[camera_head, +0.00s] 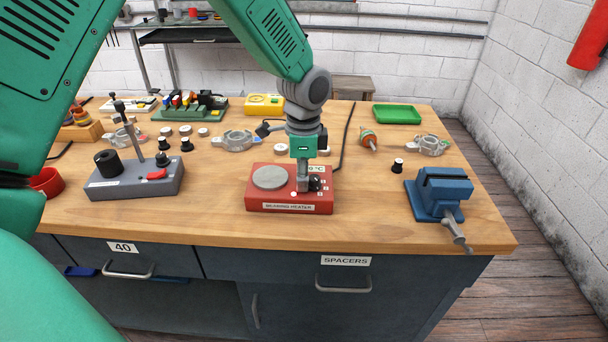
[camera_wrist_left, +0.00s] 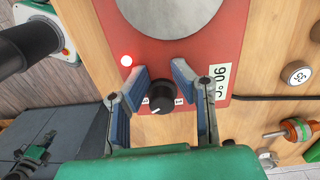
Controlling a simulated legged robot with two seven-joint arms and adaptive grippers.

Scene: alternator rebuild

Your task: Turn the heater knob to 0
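The red bearing heater (camera_head: 290,207) sits near the front of the bench, with a round grey plate (camera_head: 269,177) on its left. Its black knob (camera_head: 315,184) is at its right end and shows whole in the left wrist view (camera_wrist_left: 160,92). A small white mark is on the knob's lower edge there; I cannot tell which number it meets. My right gripper is out of view.
A blue vise (camera_head: 440,190) stands to the right and a grey stand base (camera_head: 135,180) to the left. Behind are metal housings (camera_head: 237,140), a rotor (camera_head: 368,140) and a green tray (camera_head: 397,114). A dark cable runs back from the heater.

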